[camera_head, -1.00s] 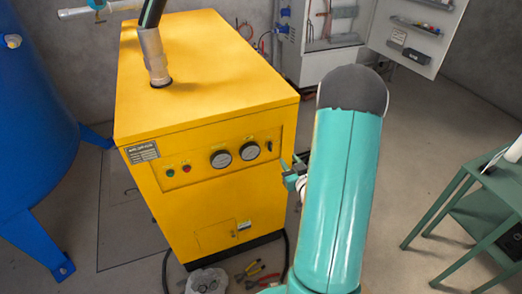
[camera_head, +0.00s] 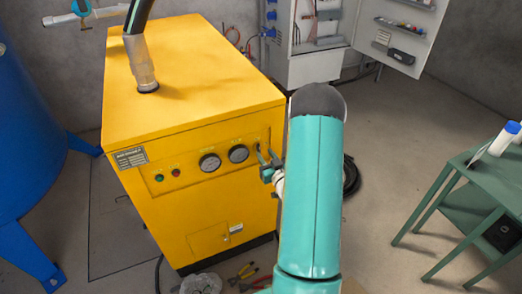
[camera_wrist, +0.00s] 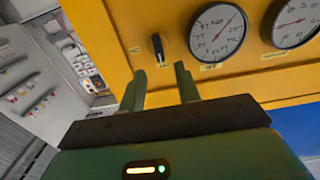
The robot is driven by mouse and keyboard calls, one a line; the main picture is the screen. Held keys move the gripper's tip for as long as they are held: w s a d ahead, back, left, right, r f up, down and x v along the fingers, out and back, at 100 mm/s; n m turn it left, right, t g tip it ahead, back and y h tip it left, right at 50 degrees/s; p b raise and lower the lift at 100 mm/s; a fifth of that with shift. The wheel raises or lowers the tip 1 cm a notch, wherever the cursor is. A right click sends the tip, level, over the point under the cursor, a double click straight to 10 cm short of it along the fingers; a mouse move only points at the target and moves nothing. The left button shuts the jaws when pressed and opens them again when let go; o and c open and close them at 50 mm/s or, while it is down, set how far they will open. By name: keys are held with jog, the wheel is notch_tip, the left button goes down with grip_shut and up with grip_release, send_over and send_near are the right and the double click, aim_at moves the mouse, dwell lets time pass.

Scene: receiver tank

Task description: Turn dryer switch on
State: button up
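The yellow dryer (camera_head: 190,80) stands left of my arm in the head view, with its control panel facing me. In the head view the switch (camera_head: 259,149) is at the panel's right end, close to my fingers. My gripper (camera_wrist: 160,80) is open and empty, its two green fingers apart. The knob lies just beyond the gap between the fingertips, and I see no grip on it. The gripper (camera_head: 267,163) also shows in the head view, in front of the panel.
A red and a green button (camera_head: 158,178) sit at the panel's left. A blue tank (camera_head: 30,120) stands at the left, a green table (camera_head: 480,190) at the right. An open electrical cabinet (camera_head: 315,45) is behind. Tools (camera_head: 245,277) lie on the floor by the dryer.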

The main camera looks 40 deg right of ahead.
aim_at(259, 147)
jog(key=shift+x, duration=2.05)
jog(key=shift+a, duration=0.1)
grip_shut()
